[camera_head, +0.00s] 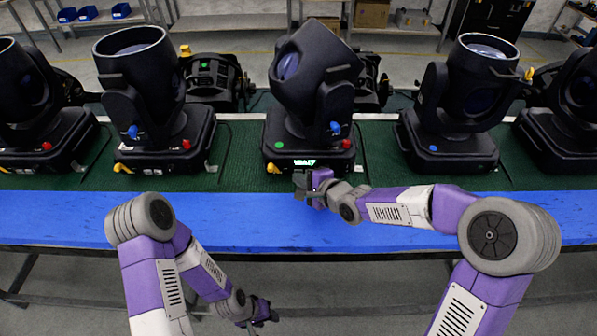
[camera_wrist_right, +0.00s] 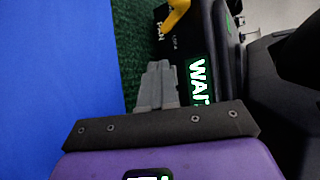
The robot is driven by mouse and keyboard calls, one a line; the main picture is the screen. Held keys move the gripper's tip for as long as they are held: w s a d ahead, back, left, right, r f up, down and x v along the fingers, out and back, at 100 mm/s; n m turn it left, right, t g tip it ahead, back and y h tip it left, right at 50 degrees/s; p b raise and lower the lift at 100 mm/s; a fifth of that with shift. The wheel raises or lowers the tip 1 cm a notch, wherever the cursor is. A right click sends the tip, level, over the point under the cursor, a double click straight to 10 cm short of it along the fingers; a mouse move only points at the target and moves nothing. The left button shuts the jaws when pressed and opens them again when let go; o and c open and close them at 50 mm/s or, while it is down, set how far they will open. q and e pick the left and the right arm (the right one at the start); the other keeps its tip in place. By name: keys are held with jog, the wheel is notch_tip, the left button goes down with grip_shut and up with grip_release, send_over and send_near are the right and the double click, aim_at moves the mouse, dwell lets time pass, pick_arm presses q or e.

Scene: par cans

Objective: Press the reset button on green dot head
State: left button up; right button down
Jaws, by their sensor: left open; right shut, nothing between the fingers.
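The green dot head (camera_head: 310,85) is the black lamp head in the middle of the row, with a tilted barrel. A green dot (camera_head: 279,145) is on its base at front left and a red button (camera_head: 346,144) at front right. Its lit display (camera_head: 304,162) reads WAIT; in the right wrist view the display (camera_wrist_right: 199,80) is partly hidden by my gripper. My right gripper (camera_head: 299,180) is shut and empty, just in front of the base; its fingers (camera_wrist_right: 157,84) show beside the display. Contact cannot be told. My left gripper (camera_head: 270,314) is open and empty, low in front of the bench.
Similar heads stand at left (camera_head: 140,85) and right (camera_head: 462,95), with more at both edges. A yellow lever (camera_wrist_right: 176,13) sticks out near the display. The blue bench front (camera_head: 60,215) is clear; green matting lies under the heads.

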aim_at(301, 208)
dwell(0.3)
jog(key=shift+s, duration=0.75)
jog(key=shift+s+b, duration=0.55)
jog(key=shift+s, duration=1.95)
